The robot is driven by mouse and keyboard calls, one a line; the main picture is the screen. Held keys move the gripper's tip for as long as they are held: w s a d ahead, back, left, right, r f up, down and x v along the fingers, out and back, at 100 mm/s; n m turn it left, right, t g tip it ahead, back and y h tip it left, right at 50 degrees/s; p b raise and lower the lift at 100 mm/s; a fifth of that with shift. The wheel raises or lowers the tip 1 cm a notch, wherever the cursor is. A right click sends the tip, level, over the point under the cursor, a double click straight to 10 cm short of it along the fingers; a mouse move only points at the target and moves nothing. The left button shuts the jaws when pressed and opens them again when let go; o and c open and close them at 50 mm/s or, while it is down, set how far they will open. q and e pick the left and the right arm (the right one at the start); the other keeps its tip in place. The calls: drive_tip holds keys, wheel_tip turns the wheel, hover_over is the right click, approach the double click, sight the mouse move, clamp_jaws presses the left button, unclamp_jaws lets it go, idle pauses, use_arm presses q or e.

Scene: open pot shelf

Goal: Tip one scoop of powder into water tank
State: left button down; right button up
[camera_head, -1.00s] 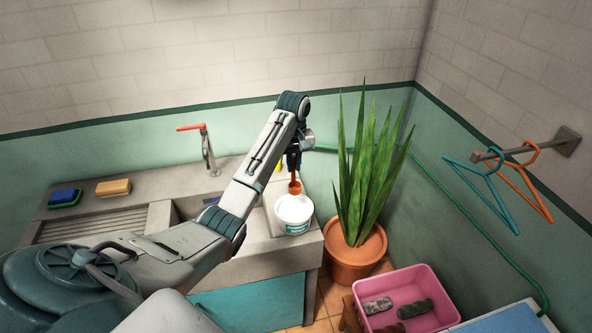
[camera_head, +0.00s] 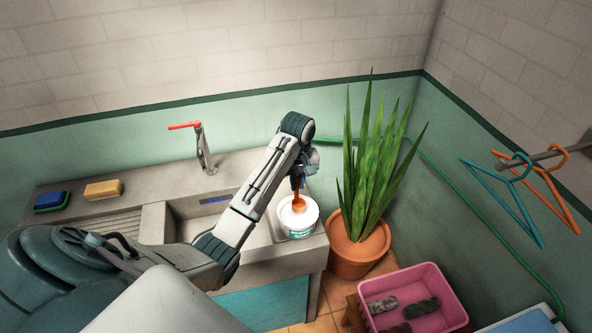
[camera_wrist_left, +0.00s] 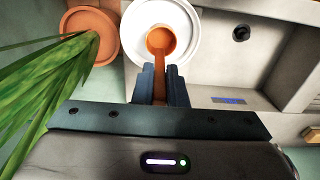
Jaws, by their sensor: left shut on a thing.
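My left gripper (camera_wrist_left: 160,88) is shut on the handle of an orange-brown scoop (camera_wrist_left: 161,40). In the head view the gripper (camera_head: 298,178) points down and the scoop (camera_head: 298,204) hangs below it, its bowl at the mouth of a white tub (camera_head: 302,230) with a green label. In the wrist view the bowl lies over the white tub (camera_wrist_left: 190,18); I cannot tell how deep it sits or whether it holds powder. The tub stands on the counter's right end. The sink basin (camera_head: 180,228), with a small blue display on its wall, is left of it, partly hidden by my arm. My right gripper is not in view.
A red-handled tap (camera_head: 205,150) stands behind the sink. A potted plant (camera_head: 360,250) stands close right of the tub. A pink crate (camera_head: 440,285) and hangers (camera_head: 520,210) are further right.

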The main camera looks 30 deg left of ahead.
sight(297, 199)
use_arm(q)
drive_tip(key=f, duration=0.3)
drive_tip(key=shift+w+a, duration=0.25)
drive_tip(key=shift+s+d+f+b, duration=0.2)
drive_tip(key=shift+s+f, duration=0.05)
drive_tip(key=shift+f, duration=0.15)
drive_tip(key=shift+s+d+f+b, duration=0.2)
drive_tip(key=shift+f, duration=0.2)
drive_tip(key=shift+w+a+f, duration=0.1)
drive_tip(key=shift+w+f, duration=0.05)
drive_tip(key=shift+f, duration=0.55)
drive_tip(key=shift+w+a+f, duration=0.1)
drive_tip(key=shift+w+f, duration=0.05)
drive_tip(key=shift+f, duration=0.5)
drive_tip(key=shift+s+d+f, duration=0.1)
